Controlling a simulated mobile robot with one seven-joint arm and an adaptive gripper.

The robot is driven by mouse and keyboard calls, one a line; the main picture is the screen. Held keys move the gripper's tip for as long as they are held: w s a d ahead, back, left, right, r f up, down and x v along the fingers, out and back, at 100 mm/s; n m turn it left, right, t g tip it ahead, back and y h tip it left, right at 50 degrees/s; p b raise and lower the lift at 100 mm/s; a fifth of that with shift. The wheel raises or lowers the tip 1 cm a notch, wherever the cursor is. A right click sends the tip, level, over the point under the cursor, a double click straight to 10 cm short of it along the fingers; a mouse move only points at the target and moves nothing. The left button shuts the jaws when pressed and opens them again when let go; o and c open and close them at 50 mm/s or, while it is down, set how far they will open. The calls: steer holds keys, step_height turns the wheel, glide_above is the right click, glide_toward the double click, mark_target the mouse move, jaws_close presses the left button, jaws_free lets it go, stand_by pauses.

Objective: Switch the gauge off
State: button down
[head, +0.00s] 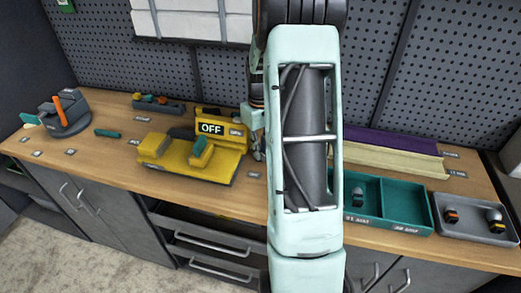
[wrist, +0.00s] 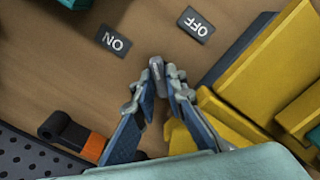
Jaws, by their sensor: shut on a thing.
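The yellow gauge (head: 195,162) sits on the wooden bench, left of my arm in the head view, and its display (head: 210,128) reads OFF. Its yellow body (wrist: 262,75) also fills the right of the wrist view. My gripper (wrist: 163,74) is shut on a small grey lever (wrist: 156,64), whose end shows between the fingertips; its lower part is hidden. An ON label (wrist: 115,41) lies up and left of the fingertips, and an OFF label (wrist: 196,24) lies up and right. In the head view my arm hides most of the gripper.
A dark part with an orange band (wrist: 92,146) lies left of my fingers, near the perforated back panel (wrist: 30,155). Teal bins (head: 405,207) and a grey tray (head: 478,222) stand on the right of the bench. A grey device with an orange handle (head: 65,112) stands far left.

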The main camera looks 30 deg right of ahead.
steer(key=m, duration=0.5)
steer(key=shift+m+b, duration=0.3)
steer(key=shift+b, duration=0.1)
steer(key=shift+r+m, duration=0.1)
steer(key=shift+m, duration=2.2)
steer(key=c, duration=2)
jaws_free()
steer(key=shift+o, duration=0.2)
